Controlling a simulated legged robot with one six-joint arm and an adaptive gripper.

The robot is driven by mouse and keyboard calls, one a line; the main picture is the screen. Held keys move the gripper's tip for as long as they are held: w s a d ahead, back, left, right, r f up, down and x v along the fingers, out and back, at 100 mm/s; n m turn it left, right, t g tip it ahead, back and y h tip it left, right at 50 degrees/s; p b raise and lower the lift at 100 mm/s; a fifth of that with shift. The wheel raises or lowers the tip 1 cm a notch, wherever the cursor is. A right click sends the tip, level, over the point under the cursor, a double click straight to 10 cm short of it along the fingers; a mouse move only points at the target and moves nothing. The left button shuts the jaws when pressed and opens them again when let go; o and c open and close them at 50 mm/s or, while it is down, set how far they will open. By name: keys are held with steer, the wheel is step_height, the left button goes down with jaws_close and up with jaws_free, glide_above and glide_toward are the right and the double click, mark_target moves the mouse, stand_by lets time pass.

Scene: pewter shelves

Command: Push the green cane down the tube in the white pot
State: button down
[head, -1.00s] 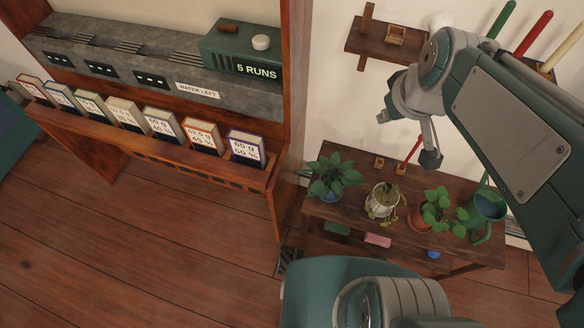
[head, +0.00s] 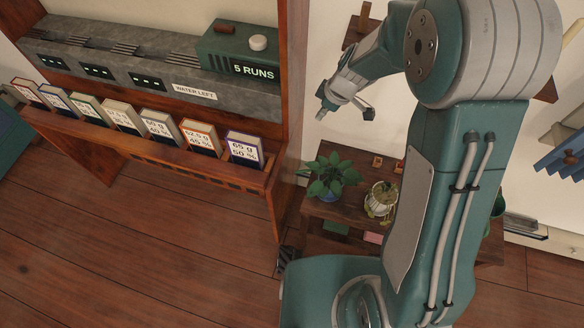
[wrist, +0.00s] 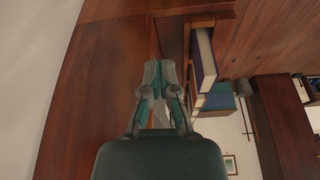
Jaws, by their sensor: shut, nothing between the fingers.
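The white pot (head: 374,212), with a trailing plant (head: 382,196) in it, stands on the low wooden table, partly hidden by my arm. I cannot make out the tube in it. No green cane can be seen now; my arm covers much of the right side. My gripper (head: 322,114) is shut and empty, up and to the left of the white pot, near the cabinet's right side. In the wrist view my gripper (wrist: 157,68) points at a brown wooden panel.
A blue-potted plant (head: 331,176) stands left of the white pot on the table (head: 322,211). The tall wooden cabinet (head: 289,100) holds a row of labelled boxes (head: 161,128). Blue slatted pieces (head: 562,155) hang at right. The floor at front left is clear.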

step_height(320, 180, down, 9)
steer(key=w+a+n, duration=0.1)
steer(key=a+n, duration=0.1)
steer(key=n, duration=0.1)
steer(key=n+g, duration=0.2)
steer(key=n, duration=0.1)
glide_above(319, 169)
steer(key=s+a, duration=0.1)
steer(key=a, duration=0.5)
step_height(319, 169, down, 13)
steer(key=x, duration=0.9)
steer(key=shift+a+f, duration=0.25)
steer(key=shift+a, duration=0.05)
steer(key=shift+w+d, duration=0.2)
steer(key=shift+d, duration=0.75)
steer(key=shift+r, duration=0.1)
